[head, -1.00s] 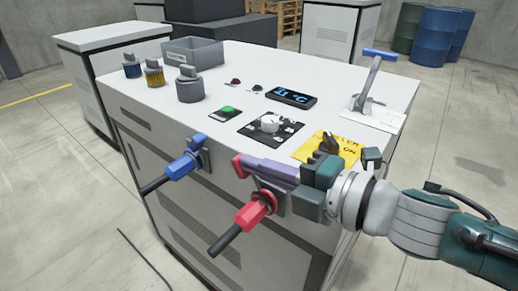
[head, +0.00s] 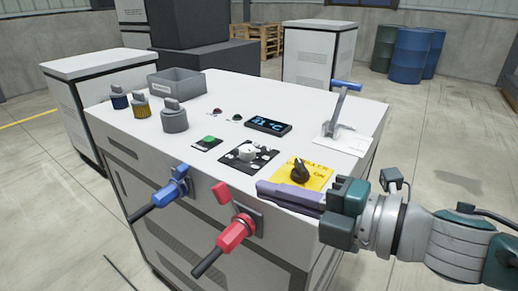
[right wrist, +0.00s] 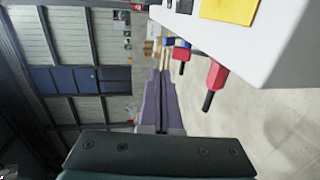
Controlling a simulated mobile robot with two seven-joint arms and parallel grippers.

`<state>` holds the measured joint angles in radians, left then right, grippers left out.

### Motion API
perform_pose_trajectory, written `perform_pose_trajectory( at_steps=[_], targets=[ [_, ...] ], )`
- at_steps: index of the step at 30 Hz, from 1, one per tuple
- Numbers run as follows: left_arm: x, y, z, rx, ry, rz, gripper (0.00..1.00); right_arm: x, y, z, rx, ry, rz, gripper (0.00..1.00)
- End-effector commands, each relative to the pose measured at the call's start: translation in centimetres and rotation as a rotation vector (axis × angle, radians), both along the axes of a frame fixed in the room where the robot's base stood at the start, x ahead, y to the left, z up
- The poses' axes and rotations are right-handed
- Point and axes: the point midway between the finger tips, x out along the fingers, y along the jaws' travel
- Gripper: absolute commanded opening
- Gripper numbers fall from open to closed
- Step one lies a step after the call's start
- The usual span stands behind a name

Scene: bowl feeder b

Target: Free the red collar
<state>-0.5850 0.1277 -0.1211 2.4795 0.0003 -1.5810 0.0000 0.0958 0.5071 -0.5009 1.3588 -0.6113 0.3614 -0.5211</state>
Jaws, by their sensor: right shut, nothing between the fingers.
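The red collar (head: 233,233) sits on a plug at the cabinet's front face, with a black cable end below it. A red lever tab (head: 222,193) stands at the collar's upper left, tilted left. The collar and plug also show in the right wrist view (right wrist: 216,76). My right gripper (head: 262,189), with purple fingers, is shut and empty. It lies level by the front top edge, right of the tab and above the collar, apart from both. Its fingertips show in the right wrist view (right wrist: 162,74). My left gripper is not in view.
A blue plug (head: 176,188) hangs left of the red one. The cabinet top holds a yellow card with a black knob (head: 300,171), a dial (head: 248,153), a display (head: 268,126), a blue-handled lever (head: 340,105), a grey bin (head: 176,84) and several capped cylinders.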

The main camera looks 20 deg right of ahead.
Motion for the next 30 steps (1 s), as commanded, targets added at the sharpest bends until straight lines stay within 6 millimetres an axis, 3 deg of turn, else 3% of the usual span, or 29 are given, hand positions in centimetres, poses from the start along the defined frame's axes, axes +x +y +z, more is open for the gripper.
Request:
perform_pose_trajectory(
  at_steps=[6, 12, 24, 30],
  targets=[
    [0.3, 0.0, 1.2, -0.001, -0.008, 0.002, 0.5, -2.9, -2.2, 2.2, -0.001, 0.002, 0.001, 0.0],
    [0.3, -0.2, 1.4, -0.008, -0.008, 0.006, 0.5, -4.0, -3.0, 2.9, 0.0, 0.001, 0.001, 0.0],
    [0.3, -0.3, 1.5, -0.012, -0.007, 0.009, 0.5, -3.9, -3.1, 3.2, 0.01, 0.006, -0.015, 0.0],
    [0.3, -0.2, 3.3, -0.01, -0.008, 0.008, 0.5, -3.0, -4.0, 5.5, 0.19, 0.147, -0.294, 0.0]
  ],
)
